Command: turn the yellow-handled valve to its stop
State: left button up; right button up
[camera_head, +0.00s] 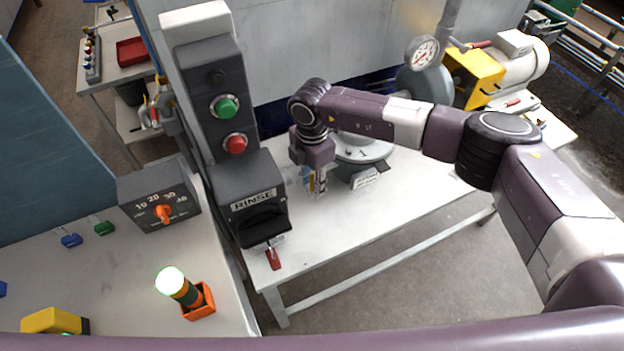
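My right gripper (320,187) points down over the white table, left of a round grey base. Its fingers show small and nearly edge-on, so I cannot tell whether they are open or shut. A thin yellow and blue piece (308,180) shows right beside the fingers on their left. I cannot tell whether it is the yellow valve handle, or whether the fingers touch it. The wrist above hides part of this spot. No other clear yellow-handled valve shows. My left gripper is not in view.
A dark control column with green (226,106) and red (235,144) buttons and a RINSE box (258,213) stands left of the gripper. A pressure gauge (422,52) and a yellow-and-white motor (520,55) are behind my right arm. The white table's (400,218) front right is clear.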

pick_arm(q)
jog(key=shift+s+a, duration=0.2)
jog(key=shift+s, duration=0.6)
pick_arm(e)
grip_shut()
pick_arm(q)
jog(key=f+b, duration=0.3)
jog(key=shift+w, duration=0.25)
pick_arm(e)
jog(key=h, duration=0.1)
jog(key=a+t+h, duration=0.1)
jog(key=shift+s+a+h, duration=0.2)
jog(key=shift+s+h, duration=0.05)
jog(key=shift+h, duration=0.05)
grip_release()
